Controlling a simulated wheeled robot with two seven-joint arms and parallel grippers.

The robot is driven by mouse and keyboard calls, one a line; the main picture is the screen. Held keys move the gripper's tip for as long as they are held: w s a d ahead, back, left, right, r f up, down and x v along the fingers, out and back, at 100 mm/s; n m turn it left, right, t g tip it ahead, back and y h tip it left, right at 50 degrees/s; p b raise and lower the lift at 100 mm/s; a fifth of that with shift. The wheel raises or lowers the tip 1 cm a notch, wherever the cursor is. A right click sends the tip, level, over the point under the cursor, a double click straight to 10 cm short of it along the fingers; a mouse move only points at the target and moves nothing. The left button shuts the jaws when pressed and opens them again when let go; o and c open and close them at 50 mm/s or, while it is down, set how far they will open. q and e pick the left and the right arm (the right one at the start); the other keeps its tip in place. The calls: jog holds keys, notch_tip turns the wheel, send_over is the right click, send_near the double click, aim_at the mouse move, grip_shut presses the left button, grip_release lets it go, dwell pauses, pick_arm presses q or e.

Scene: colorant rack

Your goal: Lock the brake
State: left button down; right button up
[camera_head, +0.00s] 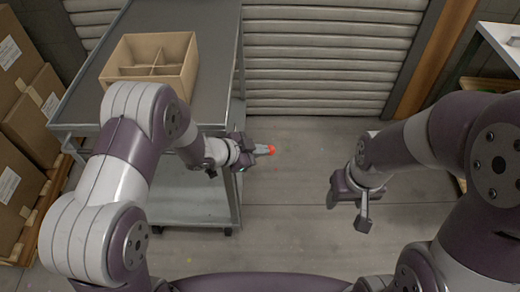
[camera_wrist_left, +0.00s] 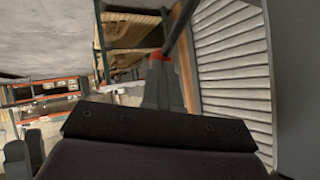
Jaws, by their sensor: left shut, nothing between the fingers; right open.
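The grey cart (camera_head: 218,85) stands at the left in the head view, with a lower shelf (camera_head: 190,204) and a small dark caster (camera_head: 228,232) at its near right corner. I cannot make out a brake in either view. My left gripper (camera_head: 268,150) is beside the cart's right edge, pointing right. It is shut and empty, with red fingertips. In the left wrist view its shut fingers (camera_wrist_left: 162,72) show in the middle, with a dark slanted bar behind the tips. My right gripper (camera_head: 349,208) is open and empty over the floor at the right.
A cardboard box with dividers (camera_head: 148,86) sits on the cart top. Stacked cartons (camera_head: 35,120) stand at the far left. A ribbed shutter (camera_head: 330,60) closes the back. A shelf unit (camera_head: 500,42) is at the right. The floor (camera_head: 290,205) between the grippers is clear.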

pick_arm(q)
jog(key=d+f+m+y+b, duration=0.2)
jog(key=f+y+b, duration=0.6)
jog(key=b, duration=0.4)
jog(key=shift+d+f+g, duration=0.3)
jog(key=shift+d+f, duration=0.55)
